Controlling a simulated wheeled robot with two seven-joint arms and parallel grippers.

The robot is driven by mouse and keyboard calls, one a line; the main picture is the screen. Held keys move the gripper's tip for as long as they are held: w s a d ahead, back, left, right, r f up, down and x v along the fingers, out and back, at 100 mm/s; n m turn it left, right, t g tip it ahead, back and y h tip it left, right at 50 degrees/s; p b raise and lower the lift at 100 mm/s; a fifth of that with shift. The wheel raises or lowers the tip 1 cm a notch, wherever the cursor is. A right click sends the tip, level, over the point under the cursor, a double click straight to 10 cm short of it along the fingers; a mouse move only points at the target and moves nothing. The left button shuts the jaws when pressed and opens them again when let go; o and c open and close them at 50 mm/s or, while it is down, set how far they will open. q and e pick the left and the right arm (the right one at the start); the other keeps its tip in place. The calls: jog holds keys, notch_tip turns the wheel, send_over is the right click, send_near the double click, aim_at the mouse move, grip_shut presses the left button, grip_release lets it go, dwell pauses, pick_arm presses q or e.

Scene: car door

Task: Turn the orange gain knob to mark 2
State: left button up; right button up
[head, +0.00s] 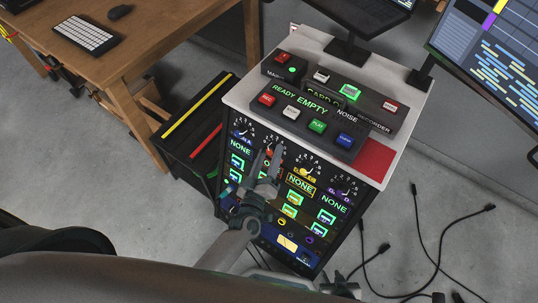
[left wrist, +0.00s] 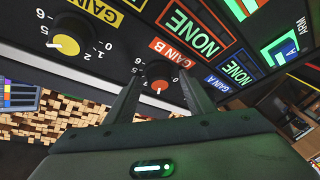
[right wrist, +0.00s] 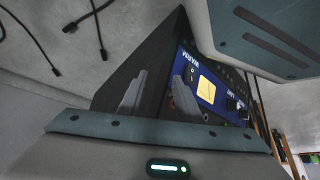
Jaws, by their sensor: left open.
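My left gripper (left wrist: 160,84) is open. Its two fingers stand on either side of the knob, with gaps visible. I cannot read clearly which mark the knob points to. My right gripper (right wrist: 159,88) is open and empty, low beside the cabinet, with a blue panel with a yellow display (right wrist: 206,89) beyond it.
A yellow gain knob (left wrist: 66,45) sits beside the orange one. Button boxes (head: 320,115) stand on the white cabinet top (head: 400,120). A wooden desk (head: 130,70) is at the upper left. Black cables (head: 430,265) lie on the floor at right.

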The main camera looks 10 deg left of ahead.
pick_arm(q)
jog(key=shift+s, duration=0.1)
jog(key=s+a+b, duration=0.1)
jog(key=s+b, duration=0.1)
jog(key=s, duration=1.5)
jog(key=shift+a, duration=0.15)
pick_arm(e)
jog(key=shift+s+d+f+g+h, duration=0.15)
jog(key=shift+s+d+f+g, duration=0.3)
jog(key=shift+s+d, duration=0.15)
jog(key=shift+s+d+f+g+h, duration=0.15)
jog(key=shift+s+d+f+g, duration=0.3)
jog(key=shift+s+d, duration=0.1)
pick_arm(q)
jog(key=shift+s, duration=0.1)
pick_arm(e)
jog(key=shift+w, duration=0.15)
jog(key=shift+w+r, duration=0.15)
jog(key=shift+w, duration=0.2)
jog(key=shift+w, duration=0.1)
